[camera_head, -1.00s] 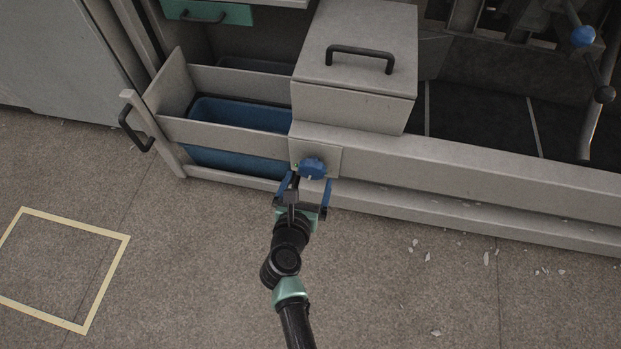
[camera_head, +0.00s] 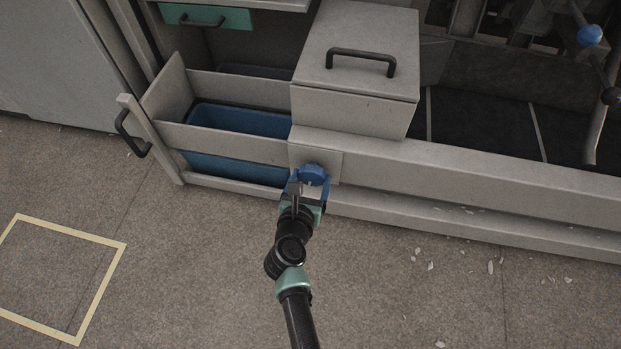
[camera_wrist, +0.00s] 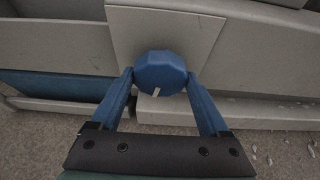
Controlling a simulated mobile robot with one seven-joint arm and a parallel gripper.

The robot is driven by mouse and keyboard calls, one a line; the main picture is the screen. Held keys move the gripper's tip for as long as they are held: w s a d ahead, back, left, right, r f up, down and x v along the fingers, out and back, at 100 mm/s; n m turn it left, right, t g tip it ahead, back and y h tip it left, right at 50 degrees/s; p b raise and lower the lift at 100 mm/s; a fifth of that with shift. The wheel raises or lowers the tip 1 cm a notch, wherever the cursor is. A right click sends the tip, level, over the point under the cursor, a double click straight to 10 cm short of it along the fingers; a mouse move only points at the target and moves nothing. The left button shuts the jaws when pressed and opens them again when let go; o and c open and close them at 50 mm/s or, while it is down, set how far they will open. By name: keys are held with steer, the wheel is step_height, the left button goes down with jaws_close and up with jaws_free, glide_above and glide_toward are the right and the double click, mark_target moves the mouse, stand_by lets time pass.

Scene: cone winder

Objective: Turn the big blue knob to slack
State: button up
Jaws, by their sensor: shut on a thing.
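The big blue knob (camera_head: 313,174) sits on a pale square plate (camera_head: 331,161) on the front of the machine, below the lidded box. In the wrist view the knob (camera_wrist: 160,73) is faceted, with a white pointer mark at its lower edge, pointing down and slightly left. My gripper (camera_head: 309,186) is at the knob from the front. In the wrist view its two blue fingers (camera_wrist: 161,80) are shut on the knob, one at each side. No scale or label for slack is readable.
A grey box with a black handle (camera_head: 361,61) stands above the knob. To the left, an open drawer holds a blue bin (camera_head: 238,121); its black-handled front (camera_head: 132,133) sticks out over the floor. A blue-knobbed lever (camera_head: 589,36) is at far right. The floor in front is mostly clear.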

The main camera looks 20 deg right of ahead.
steer(key=shift+c, duration=0.4)
steer(key=shift+n, duration=0.3)
steer(key=shift+a+n+g+h+p, duration=0.1)
steer(key=shift+n+g+h+p, duration=0.4)
steer(key=shift+n+h+p, duration=0.4)
steer(key=n+h, duration=0.1)
steer(key=n, duration=0.1)
steer(key=n+h, duration=0.1)
steer(key=n, duration=0.1)
steer(key=shift+w+f+g+b, duration=0.1)
steer(key=shift+f+g+b, duration=0.1)
steer(key=shift+g+b, duration=0.2)
steer(key=n+h+b, duration=0.1)
steer(key=n, duration=0.1)
steer(key=n+h+b, duration=0.1)
steer(key=n+b, duration=0.1)
steer(key=n, duration=0.1)
steer(key=shift+f+h, duration=0.15)
steer(key=shift+h, duration=0.15)
steer(key=shift+n+t+h+b, duration=0.4)
steer(key=shift+n+h+b, duration=0.4)
steer(key=shift+n+b, duration=0.75)
steer(key=shift+n, duration=0.45)
steer(key=o, duration=1.2)
steer(key=shift+o, duration=0.2)
